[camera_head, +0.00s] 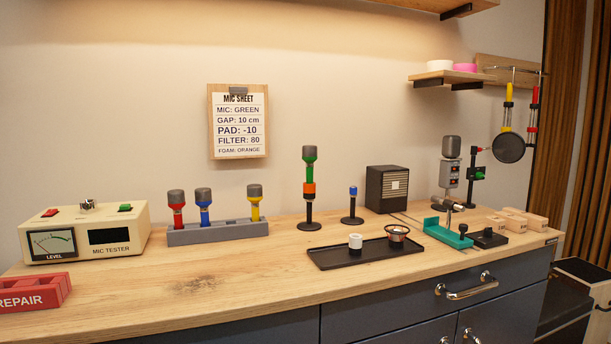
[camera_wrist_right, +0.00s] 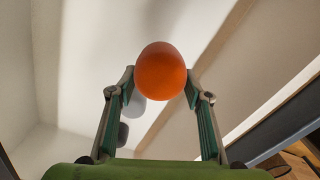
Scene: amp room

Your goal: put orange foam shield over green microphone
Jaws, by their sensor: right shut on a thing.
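The green microphone (camera_head: 309,156) stands upright in the middle of the bench in the head view, with a bare grey head on top and an orange band below its green body. It is on a black round-based stand (camera_head: 309,216). The orange foam shield (camera_wrist_right: 161,71) is a rounded orange piece between the fingertips of my right gripper (camera_wrist_right: 162,80) in the right wrist view. The right gripper is shut on it. Neither gripper shows in the head view, so its distance from the microphone cannot be told. My left gripper is not in view.
A grey rack (camera_head: 218,232) holds red, blue and yellow microphones at left. A black tray (camera_head: 340,257) lies in front of the green microphone.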

